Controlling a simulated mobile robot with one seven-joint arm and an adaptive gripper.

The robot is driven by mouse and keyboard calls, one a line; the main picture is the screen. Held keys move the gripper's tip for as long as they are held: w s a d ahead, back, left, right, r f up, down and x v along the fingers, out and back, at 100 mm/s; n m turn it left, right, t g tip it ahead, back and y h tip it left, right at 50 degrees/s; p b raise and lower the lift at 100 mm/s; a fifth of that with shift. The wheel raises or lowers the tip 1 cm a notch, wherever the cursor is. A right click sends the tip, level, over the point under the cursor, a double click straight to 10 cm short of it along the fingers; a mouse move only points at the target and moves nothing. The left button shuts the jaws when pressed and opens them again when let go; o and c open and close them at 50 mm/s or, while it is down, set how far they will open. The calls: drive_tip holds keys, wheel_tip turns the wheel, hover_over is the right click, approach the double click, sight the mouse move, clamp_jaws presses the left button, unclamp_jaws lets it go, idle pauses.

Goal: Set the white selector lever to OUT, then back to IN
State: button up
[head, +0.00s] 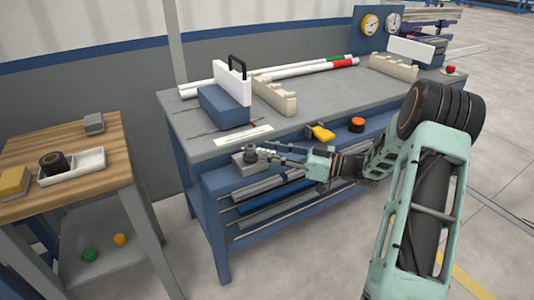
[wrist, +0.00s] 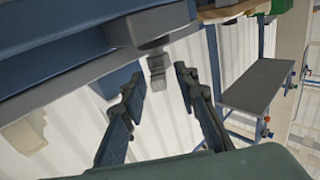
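A small grey box (head: 243,160) with a dark round knob sits at the workbench's near front edge. In the wrist view the grey box (wrist: 150,24) is at the top, with a short light-grey stub (wrist: 157,72) sticking out of it. The stub may be the selector lever, but I cannot tell for sure. My gripper (head: 264,152) reaches left to the box. In the wrist view my gripper (wrist: 159,80) is open, with a finger on each side of the stub and gaps showing. I cannot read any IN or OUT marks.
The blue workbench (head: 195,143) carries a blue block with a white black-handled plate (head: 234,83), cream racks (head: 274,95) and white pipes (head: 310,69). A white strip (head: 243,135) lies near the box. A wooden side table (head: 105,150) stands left, with floor between.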

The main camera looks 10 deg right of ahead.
drive_tip(key=shift+w+a, duration=0.35)
drive_tip(key=shift+a, duration=0.15)
clamp_jaws()
